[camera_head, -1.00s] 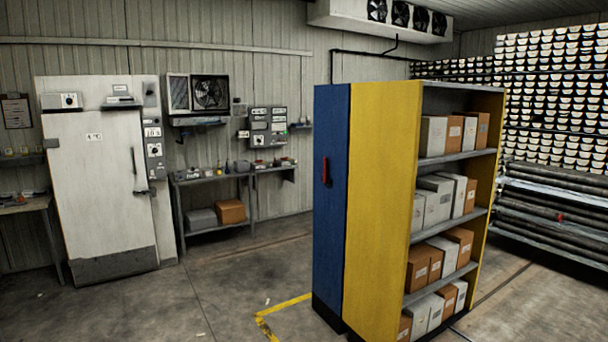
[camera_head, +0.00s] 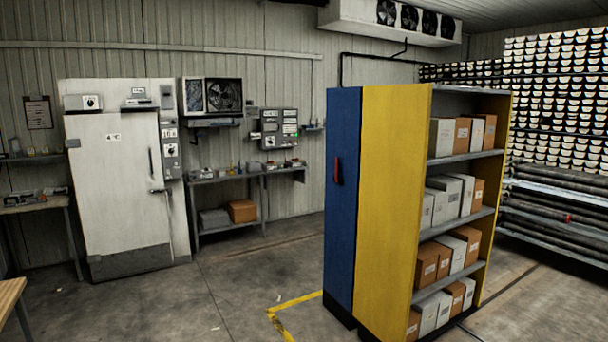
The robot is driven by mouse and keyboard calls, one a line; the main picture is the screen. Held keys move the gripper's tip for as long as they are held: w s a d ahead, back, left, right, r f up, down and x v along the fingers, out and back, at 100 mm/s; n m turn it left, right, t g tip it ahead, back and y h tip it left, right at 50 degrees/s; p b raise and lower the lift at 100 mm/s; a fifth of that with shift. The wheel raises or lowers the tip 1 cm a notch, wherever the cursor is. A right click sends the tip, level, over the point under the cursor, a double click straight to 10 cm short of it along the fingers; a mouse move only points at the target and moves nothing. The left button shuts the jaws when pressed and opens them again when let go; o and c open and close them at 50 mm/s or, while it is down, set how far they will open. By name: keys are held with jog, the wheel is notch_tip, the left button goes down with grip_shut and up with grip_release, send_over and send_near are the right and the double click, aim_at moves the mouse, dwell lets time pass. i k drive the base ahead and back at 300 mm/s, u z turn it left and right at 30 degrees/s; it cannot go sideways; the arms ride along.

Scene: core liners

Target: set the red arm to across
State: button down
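A red handle (camera_head: 337,171) is on the blue end panel (camera_head: 341,200) of the tall yellow and blue shelf unit. It looks upright, running along the panel's height. A second small red part (camera_head: 567,218) shows among the dark pipes of the rack at the far right; its shape is too small to make out. I cannot tell which of these is the red arm. My gripper is not in view.
The yellow shelf unit (camera_head: 388,210) holds boxes. A white cold-room door (camera_head: 118,190) and a bench (camera_head: 230,178) stand along the back wall. A wooden table corner (camera_head: 10,296) enters at lower left. The floor (camera_head: 200,300) between is clear, with a yellow line (camera_head: 295,301).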

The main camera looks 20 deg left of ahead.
aim_at(336, 177)
jog(key=u, duration=0.6)
jog(key=k, duration=1)
jog(key=z, duration=0.1)
jog(key=i, duration=0.95)
jog(key=u, duration=0.05)
